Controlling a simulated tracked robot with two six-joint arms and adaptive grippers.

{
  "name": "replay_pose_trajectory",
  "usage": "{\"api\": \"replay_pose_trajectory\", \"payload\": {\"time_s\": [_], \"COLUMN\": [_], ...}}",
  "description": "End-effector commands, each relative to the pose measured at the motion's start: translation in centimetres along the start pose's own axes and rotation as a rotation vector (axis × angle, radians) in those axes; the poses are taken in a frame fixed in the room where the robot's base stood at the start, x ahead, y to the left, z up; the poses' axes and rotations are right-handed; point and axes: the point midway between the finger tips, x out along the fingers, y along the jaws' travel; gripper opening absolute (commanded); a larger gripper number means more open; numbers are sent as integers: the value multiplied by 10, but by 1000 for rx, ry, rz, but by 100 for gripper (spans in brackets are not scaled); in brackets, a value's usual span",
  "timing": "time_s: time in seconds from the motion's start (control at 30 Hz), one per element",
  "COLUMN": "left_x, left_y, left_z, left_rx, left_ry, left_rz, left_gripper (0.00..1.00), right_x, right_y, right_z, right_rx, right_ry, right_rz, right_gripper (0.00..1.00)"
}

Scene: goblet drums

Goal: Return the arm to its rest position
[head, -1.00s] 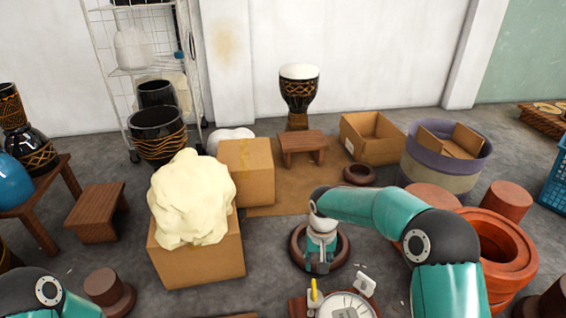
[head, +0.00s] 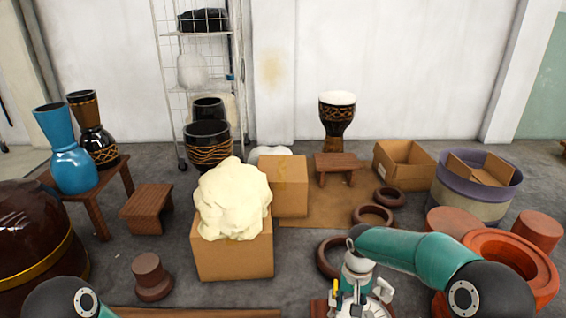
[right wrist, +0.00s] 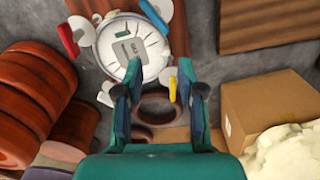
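My right arm (head: 420,255) is teal with dark joints and reaches in from the lower right of the head view. My right gripper (head: 354,285) points down over the floor near a round white dial. In the right wrist view its two teal fingers (right wrist: 160,92) stand apart with nothing between them. The white dial (right wrist: 128,45), with coloured handles around it, lies beyond the fingertips.
Dark rings (head: 373,216) lie on the floor beside the right arm. Orange-red ring shapes (head: 510,262) and a purple-rimmed tub (head: 478,190) stand to the right. A cardboard box (head: 233,258) bearing a cream lump (head: 233,198) stands left of the gripper. A goblet drum (head: 337,120) stands behind.

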Motion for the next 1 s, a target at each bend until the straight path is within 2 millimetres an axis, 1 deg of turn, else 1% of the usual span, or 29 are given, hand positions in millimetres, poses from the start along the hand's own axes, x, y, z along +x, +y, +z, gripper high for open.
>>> {"api": "replay_pose_trajectory", "payload": {"time_s": [0.07, 0.1, 0.17, 0.33, 0.47, 0.57, 0.67, 0.77, 0.8, 0.9, 1.0], "left_x": [0, -6, -10, -15, -20, -25, -30, -35, -37, -42, -43], "left_y": [0, 2, 4, 5, 7, 9, 11, 13, 14, 15, 15], "left_z": [0, 1, 0, 0, 0, 0, 0, 0, 0, 0, 0], "left_rx": [0, -1, 0, 0, 0, 0, 0, 0, 0, 0, 0], "left_ry": [0, -1, 1, 1, 0, 0, 0, 0, 0, 0, 0], "left_rz": [0, 0, 0, 0, 0, 0, 0, 0, 0, 0, 0], "left_gripper": [45, 45, 45, 45, 45, 45, 45, 45, 45, 45, 45], "right_x": [0, -2, 4, 26, 48, 65, 84, 101, 107, 116, 120], "right_y": [-2, 8, 18, 29, 33, 33, 29, 21, 17, 7, 0], "right_z": [0, -1, 2, 33, 65, 95, 131, 176, 197, 246, 276], "right_rx": [-2, 16, 33, 40, 50, 54, 56, 59, 63, 74, 80], "right_ry": [0, -8, -31, -127, -204, -256, -304, -342, -351, -347, -307], "right_rz": [0, 2, 6, 17, 0, -33, -83, -153, -187, -264, -312], "right_gripper": [39, 39, 39, 39, 39, 39, 39, 39, 39, 39, 39]}}
